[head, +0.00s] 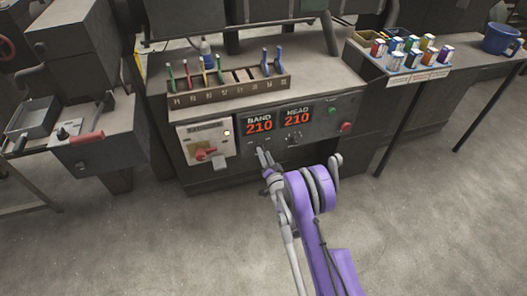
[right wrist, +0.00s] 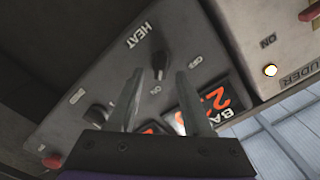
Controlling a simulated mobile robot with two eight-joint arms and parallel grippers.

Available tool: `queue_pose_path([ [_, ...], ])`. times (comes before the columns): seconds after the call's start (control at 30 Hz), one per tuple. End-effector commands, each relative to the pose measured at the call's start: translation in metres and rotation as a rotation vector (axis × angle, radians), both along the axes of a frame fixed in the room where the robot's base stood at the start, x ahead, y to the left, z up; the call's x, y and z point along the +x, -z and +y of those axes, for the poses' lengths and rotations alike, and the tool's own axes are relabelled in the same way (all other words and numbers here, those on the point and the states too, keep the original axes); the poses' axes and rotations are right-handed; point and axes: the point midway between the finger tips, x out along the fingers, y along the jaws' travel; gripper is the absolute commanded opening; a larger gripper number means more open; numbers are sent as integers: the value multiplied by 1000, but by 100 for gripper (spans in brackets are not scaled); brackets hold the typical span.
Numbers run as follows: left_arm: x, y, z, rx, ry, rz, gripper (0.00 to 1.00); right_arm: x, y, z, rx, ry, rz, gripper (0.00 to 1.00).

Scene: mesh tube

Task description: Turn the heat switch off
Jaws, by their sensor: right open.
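The heat switch (right wrist: 158,62) is a dark knob beside the HEAT lettering on the grey control panel (right wrist: 85,80) in the right wrist view. Small ON and OFF marks are printed near it; the exact setting of the knob is hard to tell. My right gripper (right wrist: 160,75) is open, with its two fingertips on either side of the knob and close to it; I cannot tell if they touch. In the head view my right gripper (head: 262,155) is in front of the panel, below the BAND display (head: 259,122), and largely hides the switch. My left gripper is not in view.
A second dark knob (right wrist: 97,115) is on the same panel. A pale extruder box (head: 206,142) with a red switch (head: 205,154) is left of the gripper. A red button (head: 346,127) is at the panel's right. The floor in front is clear.

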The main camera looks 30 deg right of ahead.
Motion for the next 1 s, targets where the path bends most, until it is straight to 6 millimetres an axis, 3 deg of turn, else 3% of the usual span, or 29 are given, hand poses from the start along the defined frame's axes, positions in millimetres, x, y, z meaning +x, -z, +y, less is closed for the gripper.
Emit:
queue_pose_path([
  [0.2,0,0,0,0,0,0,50,16,0,-4,-1,0,0,50],
  [0.47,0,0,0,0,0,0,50,17,0,-4,-1,0,0,50],
  [0.77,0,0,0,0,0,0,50,16,0,-4,-1,0,0,0],
  [1.0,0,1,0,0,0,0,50,16,0,-4,-8,1,3,0],
])
